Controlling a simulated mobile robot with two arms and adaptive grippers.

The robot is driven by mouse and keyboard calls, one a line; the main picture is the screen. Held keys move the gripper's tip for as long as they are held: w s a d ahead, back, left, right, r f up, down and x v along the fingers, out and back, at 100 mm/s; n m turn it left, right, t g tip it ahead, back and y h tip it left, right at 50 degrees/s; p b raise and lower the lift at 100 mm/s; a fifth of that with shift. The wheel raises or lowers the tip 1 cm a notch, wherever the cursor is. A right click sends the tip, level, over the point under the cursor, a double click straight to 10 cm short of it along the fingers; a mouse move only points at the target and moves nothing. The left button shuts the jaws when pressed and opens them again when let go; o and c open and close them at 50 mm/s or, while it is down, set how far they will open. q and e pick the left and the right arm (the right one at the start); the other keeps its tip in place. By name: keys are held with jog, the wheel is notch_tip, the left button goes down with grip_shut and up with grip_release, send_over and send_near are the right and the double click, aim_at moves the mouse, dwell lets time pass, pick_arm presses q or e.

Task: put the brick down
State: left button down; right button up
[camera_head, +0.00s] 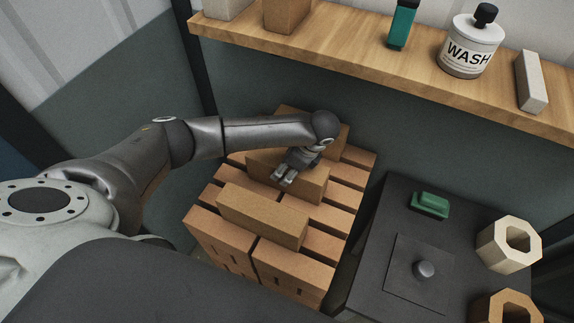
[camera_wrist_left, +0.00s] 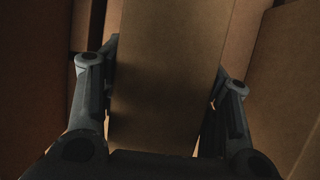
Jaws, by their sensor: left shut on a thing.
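My left gripper (camera_head: 284,179) is over the stack of brown bricks (camera_head: 220,237), its fingers pointing down and toward the front. In the left wrist view, the gripper (camera_wrist_left: 163,115) has a finger on each side of a plain brown brick (camera_wrist_left: 168,65) and is shut on it. In the head view, the held brick (camera_head: 312,188) seems to be the one at the fingertips, low among the other bricks. I cannot tell whether it rests on the stack. My right gripper is not in view.
Another brick (camera_head: 262,216) lies across the stack in front of the gripper. A dark table (camera_head: 365,270) at right holds a green object (camera_head: 430,205) and hexagonal blocks (camera_head: 494,255). A wooden shelf (camera_head: 370,62) with a WASH bottle (camera_head: 468,52) runs above.

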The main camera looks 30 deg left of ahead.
pick_arm(q)
jog(key=c, duration=0.5)
grip_release()
jog(key=b+v, duration=0.1)
jog(key=v, duration=0.5)
jog(key=shift+d+r, duration=0.3)
jog(key=shift+r, duration=0.5)
